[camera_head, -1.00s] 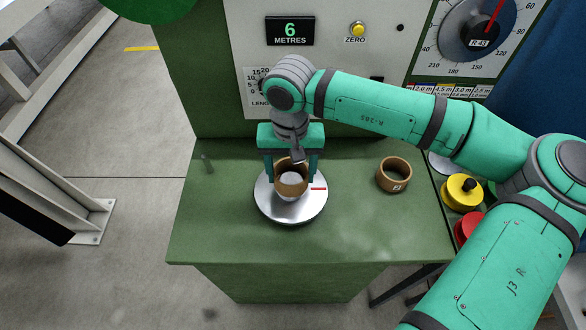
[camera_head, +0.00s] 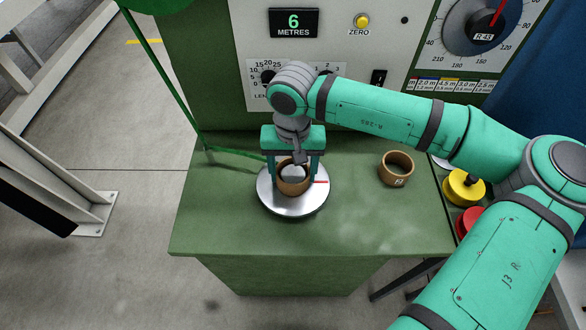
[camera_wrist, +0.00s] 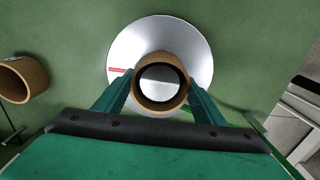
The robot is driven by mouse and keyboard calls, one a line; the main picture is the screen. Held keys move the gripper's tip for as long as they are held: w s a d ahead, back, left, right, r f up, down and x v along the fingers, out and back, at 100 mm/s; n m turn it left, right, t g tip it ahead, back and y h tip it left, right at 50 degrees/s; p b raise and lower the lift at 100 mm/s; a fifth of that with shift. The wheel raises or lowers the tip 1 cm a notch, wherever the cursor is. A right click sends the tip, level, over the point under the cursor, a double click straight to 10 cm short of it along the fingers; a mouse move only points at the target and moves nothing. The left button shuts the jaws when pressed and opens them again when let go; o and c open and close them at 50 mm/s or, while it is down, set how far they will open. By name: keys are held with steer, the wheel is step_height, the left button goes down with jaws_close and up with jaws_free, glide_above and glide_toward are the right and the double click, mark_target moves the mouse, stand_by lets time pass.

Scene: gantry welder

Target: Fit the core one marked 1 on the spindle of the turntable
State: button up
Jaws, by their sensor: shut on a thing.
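My gripper (camera_head: 293,173) is shut on a brown ring-shaped core (camera_head: 294,187), with one finger on each side. The core is upright over the middle of the round silver turntable (camera_head: 270,198). In the wrist view, the core (camera_wrist: 160,107) has the pale round top of the spindle (camera_wrist: 160,84) showing within its bore. The core looks around or just above the spindle; I cannot tell how far down it sits. No mark on the held core is readable. The turntable also shows in the wrist view (camera_wrist: 190,50), with a red line on its left.
A second brown core (camera_head: 397,169), with a label that looks like 2, stands on the green bench (camera_head: 350,222) to the right. Yellow (camera_head: 463,187) and red (camera_head: 470,220) knobs lie beyond it. A green strip (camera_head: 175,85) runs down to the bench at left.

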steer(key=o, duration=1.1)
steer(key=shift+o, duration=0.2)
steer(key=shift+w, duration=0.1)
steer(key=shift+w+r, duration=0.2)
steer(key=shift+r, duration=0.3)
step_height(320, 180, up, 10)
steer(key=shift+s+f, duration=0.15)
steer(key=shift+s, duration=0.05)
steer(key=shift+d, duration=0.1)
